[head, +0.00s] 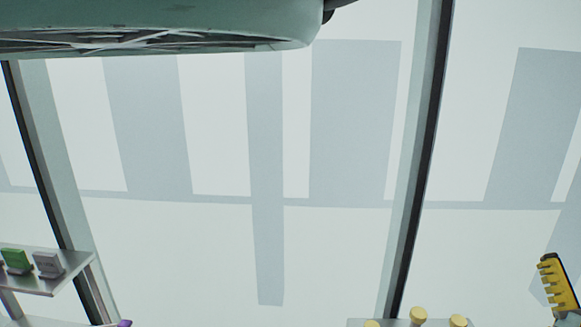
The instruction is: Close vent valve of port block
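I cannot make out a port block or a vent valve in the head view. My gripper is not in view. On a shelf at the lower left stand a small green block (16,259) and a small grey block (48,263); I cannot tell what they are. At the bottom right, several round yellow tops (418,315) rise by a pale ledge, cut off by the frame's lower edge. A yellow toothed piece with a dark edge (557,285) leans at the far right.
The grey shelf (45,286) is at the lower left, with a purple bit (124,323) below it. A large pale green body (190,28) hangs across the top left. Behind is a pale wall (340,255) with dark vertical posts; the middle looks free.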

